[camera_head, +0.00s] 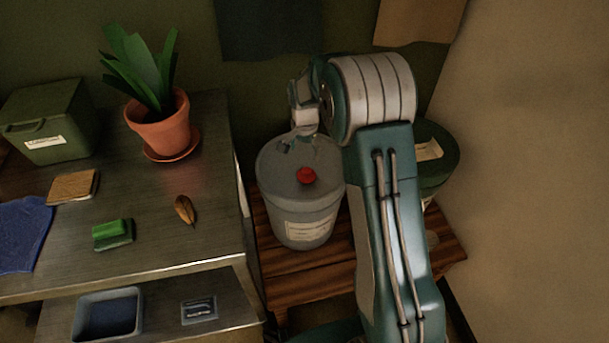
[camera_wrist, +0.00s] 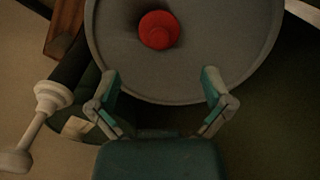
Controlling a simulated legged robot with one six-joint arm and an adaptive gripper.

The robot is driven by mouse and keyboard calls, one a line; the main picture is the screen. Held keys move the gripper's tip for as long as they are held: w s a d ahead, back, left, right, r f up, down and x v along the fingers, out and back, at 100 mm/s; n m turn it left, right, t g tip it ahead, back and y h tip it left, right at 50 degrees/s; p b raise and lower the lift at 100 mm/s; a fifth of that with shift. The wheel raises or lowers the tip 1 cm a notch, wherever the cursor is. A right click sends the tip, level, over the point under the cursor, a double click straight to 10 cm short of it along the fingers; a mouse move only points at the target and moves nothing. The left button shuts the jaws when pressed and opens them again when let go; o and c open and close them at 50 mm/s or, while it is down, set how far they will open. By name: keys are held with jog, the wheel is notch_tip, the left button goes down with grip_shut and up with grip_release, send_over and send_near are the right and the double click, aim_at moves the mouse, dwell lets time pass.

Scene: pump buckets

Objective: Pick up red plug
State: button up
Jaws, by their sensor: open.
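The red plug (camera_head: 307,175) sits on the lid of a grey bucket (camera_head: 298,222), which stands on a wooden bench. In the wrist view the round red plug (camera_wrist: 159,30) lies on the grey lid (camera_wrist: 235,40), beyond my fingertips and near the top edge. My gripper (camera_wrist: 160,88) is open and empty, its two fingers spread apart over the near rim of the lid. In the head view my gripper (camera_head: 297,140) hangs over the back of the lid, behind the plug and apart from it; its fingers are small there.
A green bucket (camera_head: 436,160) stands right of the grey one, partly behind my arm. A white pump-like part (camera_wrist: 40,115) shows left in the wrist view. The metal table (camera_head: 200,235) at left holds a potted plant (camera_head: 160,125), a green box (camera_head: 50,120) and a sponge (camera_head: 112,232).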

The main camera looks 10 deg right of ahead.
aim_at(307, 170)
jog(key=f, duration=0.2)
jog(key=d+f, duration=0.1)
jog(key=shift+f, duration=0.35)
jog(key=f, duration=0.5)
jog(key=shift+w+a, duration=0.2)
jog(key=shift+w, duration=0.1)
jog(key=shift+d+f, duration=0.1)
jog(key=shift+f, duration=0.1)
jog(key=c, duration=1.1)
jog(key=shift+s, duration=0.1)
jog(key=shift+c, duration=0.5)
